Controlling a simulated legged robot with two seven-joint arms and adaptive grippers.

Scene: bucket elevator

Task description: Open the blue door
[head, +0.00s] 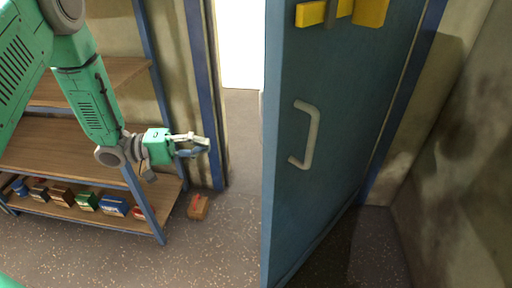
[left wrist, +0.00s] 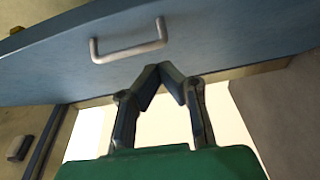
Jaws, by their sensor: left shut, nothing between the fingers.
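The blue door (head: 345,160) stands swung open at an angle in the right half of the head view, with a bright gap beside its near edge. Its light grey handle (head: 313,135) is on the face toward the right. My left gripper (head: 207,146) is left of the door, by the door frame, apart from the handle and empty. In the left wrist view the door (left wrist: 220,40) and a handle (left wrist: 128,48) appear above my shut left fingertips (left wrist: 165,72). My right gripper is not in view.
A wooden shelf (head: 60,145) with blue posts stands at the left, with several small boxes on its low board. A small orange-brown box (head: 198,207) lies on the floor near the blue door frame (head: 205,100). A stained wall (head: 450,170) is at the right.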

